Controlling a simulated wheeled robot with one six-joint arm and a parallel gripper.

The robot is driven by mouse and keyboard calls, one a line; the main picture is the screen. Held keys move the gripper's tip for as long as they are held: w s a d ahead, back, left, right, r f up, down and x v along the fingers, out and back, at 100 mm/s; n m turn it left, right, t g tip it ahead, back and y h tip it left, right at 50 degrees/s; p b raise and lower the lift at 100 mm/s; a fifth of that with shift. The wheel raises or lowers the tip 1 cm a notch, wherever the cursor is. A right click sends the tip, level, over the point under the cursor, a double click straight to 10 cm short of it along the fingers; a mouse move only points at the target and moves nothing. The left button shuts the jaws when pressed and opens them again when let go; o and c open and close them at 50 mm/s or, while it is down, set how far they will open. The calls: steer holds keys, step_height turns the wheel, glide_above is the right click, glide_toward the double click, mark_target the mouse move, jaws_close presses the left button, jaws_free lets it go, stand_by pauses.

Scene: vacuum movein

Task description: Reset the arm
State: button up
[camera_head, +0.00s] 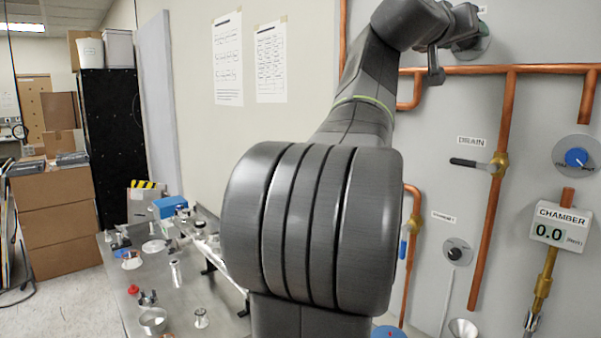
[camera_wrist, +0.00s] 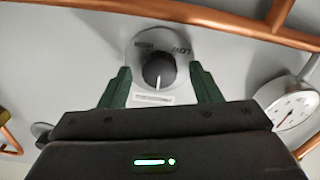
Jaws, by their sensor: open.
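My arm rises through the middle of the head view, large and close, and bends over toward the upper right. My gripper (camera_head: 436,68) is at its end, by the wall panel near the top. In the wrist view my gripper (camera_wrist: 160,84) is open, with one dark green finger on each side of a black knob (camera_wrist: 159,71). The knob sits on a round grey plate marked HIGH and LOW, and its white line points down in the picture. I see gaps between the fingers and the knob. The plate (camera_head: 474,44) shows partly behind the gripper in the head view.
Copper pipes (camera_head: 511,110) run across the wall panel, with a drain valve handle (camera_head: 470,163) and a CHAMBER display (camera_head: 561,227) reading 0.0. A gauge (camera_wrist: 294,108) is right of the knob. A metal table (camera_head: 105,255) with small parts stands left; boxes (camera_head: 57,200) are farther back.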

steer(key=n+p, duration=0.6)
steer(key=n, duration=0.2)
steer(key=shift+s+f, duration=0.1)
stand_by(0.4)
